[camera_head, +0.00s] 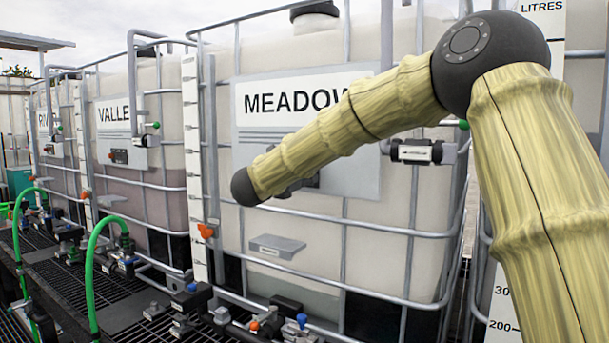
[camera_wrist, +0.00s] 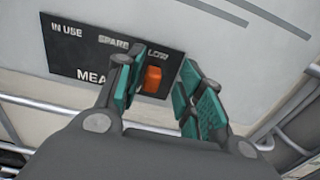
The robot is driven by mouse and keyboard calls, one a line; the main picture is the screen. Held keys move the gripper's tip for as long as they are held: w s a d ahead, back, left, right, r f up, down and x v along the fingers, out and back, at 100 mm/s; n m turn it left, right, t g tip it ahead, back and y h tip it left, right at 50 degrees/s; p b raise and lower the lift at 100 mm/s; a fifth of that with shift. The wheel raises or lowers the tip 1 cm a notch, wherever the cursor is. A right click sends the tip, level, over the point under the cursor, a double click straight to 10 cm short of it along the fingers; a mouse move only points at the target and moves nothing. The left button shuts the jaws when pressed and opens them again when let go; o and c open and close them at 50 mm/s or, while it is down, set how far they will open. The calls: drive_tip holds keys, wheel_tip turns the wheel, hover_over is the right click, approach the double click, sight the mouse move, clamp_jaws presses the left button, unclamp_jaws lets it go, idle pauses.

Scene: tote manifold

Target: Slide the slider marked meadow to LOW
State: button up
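The meadow slider's black panel (camera_wrist: 72,57) shows in the wrist view, with the words IN USE, SPARE and LOW along its top and the start of MEADOW below. Its orange knob (camera_wrist: 153,78) sits under the word LOW, at the right end. My gripper (camera_wrist: 162,62) is open, with one teal-padded finger left of the knob and the other right of it. A gap shows on the right side; whether the left finger touches the knob I cannot tell. In the head view my arm hides most of the panel and the gripper.
The tank labelled MEADOW (camera_head: 400,250) stands in a metal cage with bars (camera_head: 340,220) around the panel. A tank labelled VALLE… (camera_head: 150,210) stands to its left, with pipes and green hoses (camera_head: 95,250) below.

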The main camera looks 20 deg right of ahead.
drive_tip(key=shift+w+a, duration=0.1)
drive_tip(key=shift+a, duration=0.05)
drive_tip(key=v, duration=1.2)
